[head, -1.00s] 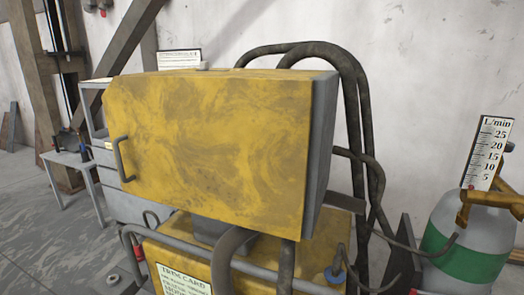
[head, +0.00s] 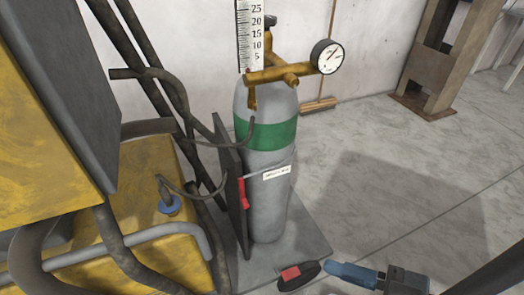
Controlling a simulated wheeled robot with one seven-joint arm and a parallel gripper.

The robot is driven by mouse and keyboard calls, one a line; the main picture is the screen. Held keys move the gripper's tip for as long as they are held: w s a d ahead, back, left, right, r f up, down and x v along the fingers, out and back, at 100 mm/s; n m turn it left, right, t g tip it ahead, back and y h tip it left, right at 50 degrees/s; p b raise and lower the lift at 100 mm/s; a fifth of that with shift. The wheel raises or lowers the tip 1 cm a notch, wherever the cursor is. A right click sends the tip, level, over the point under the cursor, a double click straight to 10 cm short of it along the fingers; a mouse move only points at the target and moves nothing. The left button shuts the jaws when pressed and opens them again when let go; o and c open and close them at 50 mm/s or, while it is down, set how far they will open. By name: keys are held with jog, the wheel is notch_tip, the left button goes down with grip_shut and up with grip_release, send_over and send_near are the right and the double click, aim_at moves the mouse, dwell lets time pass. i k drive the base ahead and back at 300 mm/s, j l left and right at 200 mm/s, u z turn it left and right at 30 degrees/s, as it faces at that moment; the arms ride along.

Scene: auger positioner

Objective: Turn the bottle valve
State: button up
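The gas bottle (head: 268,190) stands upright on a grey plate right of the yellow machine. It is grey with a green band and a small white label. A brass valve and regulator assembly (head: 285,75) sits on its top, with a round white dial gauge (head: 327,57) on the right. A white flow scale (head: 249,35) rises at its left.
The yellow machine (head: 150,240) and dark hoses (head: 150,60) crowd the left. Floor right of the bottle is clear. A brown post (head: 435,60) stands behind.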

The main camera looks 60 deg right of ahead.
aim_at(270, 21)
jog(key=z, duration=0.95)
